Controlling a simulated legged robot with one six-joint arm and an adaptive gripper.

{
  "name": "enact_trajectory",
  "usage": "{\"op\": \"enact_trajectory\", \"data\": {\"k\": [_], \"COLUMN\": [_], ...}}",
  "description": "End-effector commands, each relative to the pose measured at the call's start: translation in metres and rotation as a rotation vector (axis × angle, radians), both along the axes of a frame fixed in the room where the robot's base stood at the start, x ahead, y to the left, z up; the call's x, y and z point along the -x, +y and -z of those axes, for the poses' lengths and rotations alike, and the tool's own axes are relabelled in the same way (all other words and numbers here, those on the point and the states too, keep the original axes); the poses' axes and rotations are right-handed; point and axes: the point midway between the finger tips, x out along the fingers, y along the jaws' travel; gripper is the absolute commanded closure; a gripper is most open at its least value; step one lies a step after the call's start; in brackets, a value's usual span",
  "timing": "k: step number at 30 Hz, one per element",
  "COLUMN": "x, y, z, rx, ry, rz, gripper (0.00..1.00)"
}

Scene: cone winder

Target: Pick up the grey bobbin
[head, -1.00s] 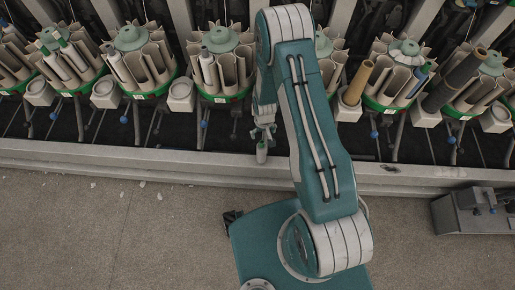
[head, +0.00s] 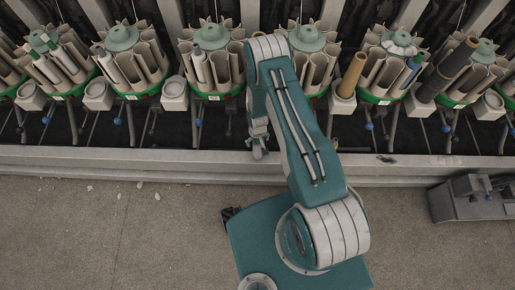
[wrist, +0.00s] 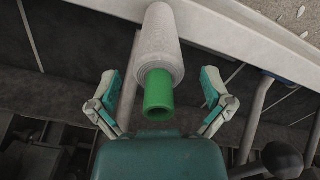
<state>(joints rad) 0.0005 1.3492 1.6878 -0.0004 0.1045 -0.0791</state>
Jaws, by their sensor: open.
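A pale grey bobbin (wrist: 160,45) with a green tube end (wrist: 158,100) shows in the wrist view. Its green end points toward my palm. My gripper (wrist: 163,92) is open, with one finger on each side of the bobbin's green end and visible gaps on both sides. In the head view, my gripper (head: 257,150) hangs at the front ledge of the machine, below the arm. I cannot make out this bobbin there.
A row of bobbin magazines (head: 122,38) with green rims stands along the machine, several holding bobbins. A tan bobbin (head: 352,74) stands right of my arm. A metal ledge (head: 100,160) runs along the front. A grey box (head: 465,203) stands at right.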

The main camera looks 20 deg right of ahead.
Motion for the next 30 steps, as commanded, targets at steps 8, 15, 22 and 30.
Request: {"op": "enact_trajectory", "data": {"k": [8, 15, 22, 30], "x": [0.0001, 0.0001, 0.0004, 0.0002], "y": [-0.0001, -0.0002, -0.0001, -0.0001], "z": [0.0116, 0.0113, 0.0118, 0.0079], "rx": [0.000, 0.000, 0.000, 0.000], "ry": [-0.001, -0.001, 0.001, 0.001], "rz": [0.000, 0.000, 0.000, 0.000], "gripper": [0.00, 0.66, 0.70, 0.70]}}
